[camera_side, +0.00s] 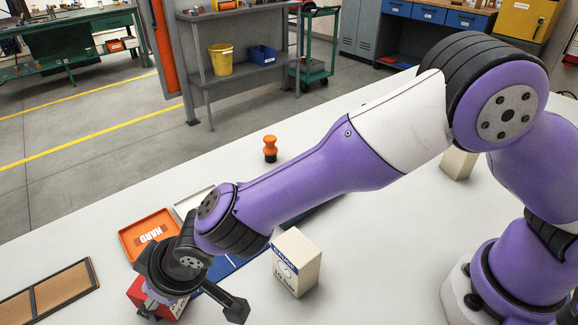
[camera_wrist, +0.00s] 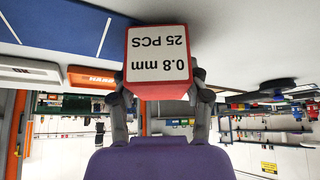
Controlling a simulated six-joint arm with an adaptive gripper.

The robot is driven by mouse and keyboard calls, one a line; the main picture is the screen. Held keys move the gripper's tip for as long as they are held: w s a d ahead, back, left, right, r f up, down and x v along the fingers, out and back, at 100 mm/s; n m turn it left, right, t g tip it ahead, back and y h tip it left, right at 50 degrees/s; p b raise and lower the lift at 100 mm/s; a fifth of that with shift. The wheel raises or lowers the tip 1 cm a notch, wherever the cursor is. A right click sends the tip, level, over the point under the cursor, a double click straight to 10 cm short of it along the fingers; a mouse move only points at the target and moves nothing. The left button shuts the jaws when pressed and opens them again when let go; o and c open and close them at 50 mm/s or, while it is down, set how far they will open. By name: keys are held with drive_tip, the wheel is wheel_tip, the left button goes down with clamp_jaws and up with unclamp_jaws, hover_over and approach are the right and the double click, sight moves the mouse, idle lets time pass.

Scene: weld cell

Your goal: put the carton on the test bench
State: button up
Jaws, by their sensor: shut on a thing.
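A red carton (camera_wrist: 160,90) with a white label reading "0.8 mm 25 PCS" is between the fingers of my gripper (camera_wrist: 160,103) in the wrist view, and my gripper is shut on it. In the side view the red carton (camera_side: 138,290) shows partly at the lower left, behind my gripper (camera_side: 160,304). I cannot tell there whether it touches the white table (camera_side: 345,290). A cream carton (camera_side: 296,263) with a blue-marked label stands upright to the right of my gripper. I cannot tell which surface is the test bench.
An orange tray marked "HARD" (camera_side: 133,250) and a pale tray (camera_side: 181,203) lie behind my gripper. A blue board (camera_side: 228,268) with white lines is beside them. A brown divided frame (camera_side: 45,295) lies at left. An orange-black knob (camera_side: 270,146) and a cream block (camera_side: 457,165) stand farther back.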

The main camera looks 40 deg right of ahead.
drive_tip(key=shift+f, duration=0.1)
drive_tip(key=o, duration=1.2)
